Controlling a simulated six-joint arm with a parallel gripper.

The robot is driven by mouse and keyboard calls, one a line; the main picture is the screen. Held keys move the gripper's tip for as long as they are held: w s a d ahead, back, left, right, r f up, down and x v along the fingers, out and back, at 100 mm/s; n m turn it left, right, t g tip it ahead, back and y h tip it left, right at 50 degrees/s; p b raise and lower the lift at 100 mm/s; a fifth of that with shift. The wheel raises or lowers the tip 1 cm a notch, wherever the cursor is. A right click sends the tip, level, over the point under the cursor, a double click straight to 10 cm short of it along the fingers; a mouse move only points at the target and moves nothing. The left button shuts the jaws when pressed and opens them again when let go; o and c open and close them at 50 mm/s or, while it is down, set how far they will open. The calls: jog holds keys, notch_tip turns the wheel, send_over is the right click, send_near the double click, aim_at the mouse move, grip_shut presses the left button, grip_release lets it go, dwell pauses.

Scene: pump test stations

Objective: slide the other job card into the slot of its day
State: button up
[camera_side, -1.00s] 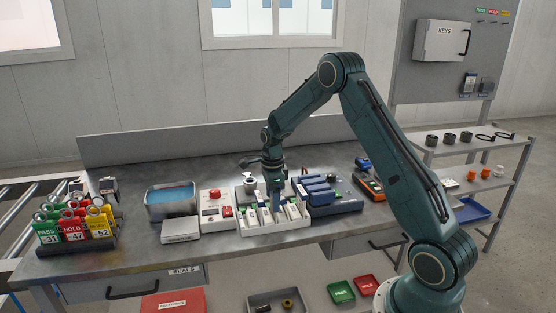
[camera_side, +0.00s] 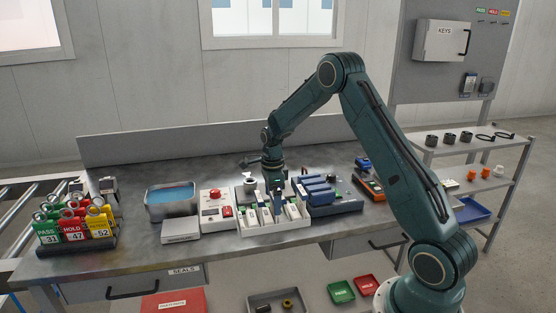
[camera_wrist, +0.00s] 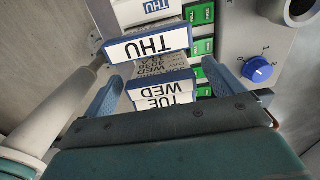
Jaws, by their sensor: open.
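A white rack (camera_side: 270,235) of day slots stands at the front of the bench. In the wrist view its blue-edged day labels read upside down: THU (camera_wrist: 148,46), WED (camera_wrist: 162,88) and TUE (camera_wrist: 168,102). A grey lettered card (camera_wrist: 163,65), seemingly marked WED, shows between the THU and WED labels. Its lower part is hidden. My gripper (camera_side: 277,208) is down at the rack. In the wrist view its blue fingers (camera_wrist: 162,78) are apart, one on each side of the labels and lettered card. I cannot tell whether they touch anything.
A red-button box (camera_side: 215,209) stands left of the rack, and a blue unit (camera_side: 330,195) stands close on the right. A metal tray (camera_side: 171,200) and a stand of PASS, HOLD and yellow tags (camera_side: 75,228) are farther left. A blue knob (camera_wrist: 257,70) is beside the right finger.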

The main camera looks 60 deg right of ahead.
jog(key=shift+r, duration=0.15)
notch_tip(320, 180, up, 14)
jog(key=shift+f, duration=0.2)
dwell(0.4)
jog(key=s+a+r+n+t, duration=0.3)
jog(key=s+a+r+n, duration=0.9)
jog(key=s+a+n, duration=0.15)
jog(key=s+a+f+n+t, duration=0.1)
jog(key=s+a+n, duration=0.3)
jog(key=s+n, duration=0.2)
jog(key=s+a+f+n+t, duration=0.1)
jog(key=s+a+n, duration=0.2)
jog(key=s+n, duration=0.4)
jog(key=shift+s+a+t, duration=0.3)
jog(key=shift+s+a, duration=0.1)
jog(key=shift+s, duration=0.4)
